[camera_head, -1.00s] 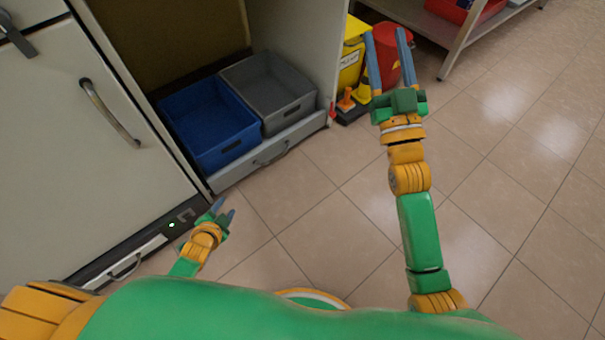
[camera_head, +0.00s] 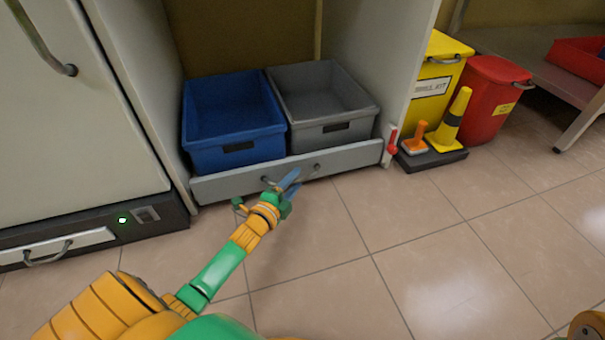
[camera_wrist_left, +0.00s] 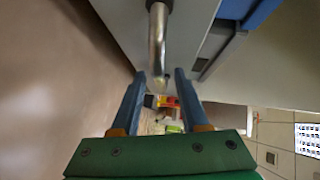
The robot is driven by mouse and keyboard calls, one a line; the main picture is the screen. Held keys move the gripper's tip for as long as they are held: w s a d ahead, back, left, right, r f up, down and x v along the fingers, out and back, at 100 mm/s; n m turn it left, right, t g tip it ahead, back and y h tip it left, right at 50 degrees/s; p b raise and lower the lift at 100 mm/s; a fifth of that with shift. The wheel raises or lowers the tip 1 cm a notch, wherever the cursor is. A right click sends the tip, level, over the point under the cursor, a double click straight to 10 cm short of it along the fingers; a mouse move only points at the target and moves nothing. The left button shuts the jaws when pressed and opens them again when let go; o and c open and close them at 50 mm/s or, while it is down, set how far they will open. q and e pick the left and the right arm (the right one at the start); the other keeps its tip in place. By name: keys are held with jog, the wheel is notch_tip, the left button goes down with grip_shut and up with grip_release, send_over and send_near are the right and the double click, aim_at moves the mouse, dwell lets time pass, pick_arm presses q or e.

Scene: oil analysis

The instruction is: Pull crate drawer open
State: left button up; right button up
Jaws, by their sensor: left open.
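The grey crate drawer (camera_head: 345,159) is a low front panel under two crates at the bottom of an open cabinet. It looks shut. Its metal bar handle (camera_head: 268,181) is partly hidden behind my left gripper (camera_head: 289,182). My left gripper is open and empty, right in front of the handle. In the left wrist view, the handle (camera_wrist_left: 157,35) lies ahead of the gap between the two blue fingers (camera_wrist_left: 158,76), and I cannot tell whether they touch it. My right gripper is out of view.
A blue crate (camera_head: 235,140) and a grey crate (camera_head: 330,118) stand behind the drawer front. A red lever (camera_head: 392,140), yellow cone (camera_head: 450,122) and red bin (camera_head: 492,105) are to the right. The tiled floor in front is clear.

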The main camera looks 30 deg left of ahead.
pick_arm(q)
jog(key=shift+w, duration=0.3)
jog(key=shift+s, duration=0.15)
grip_shut()
dwell(1.0)
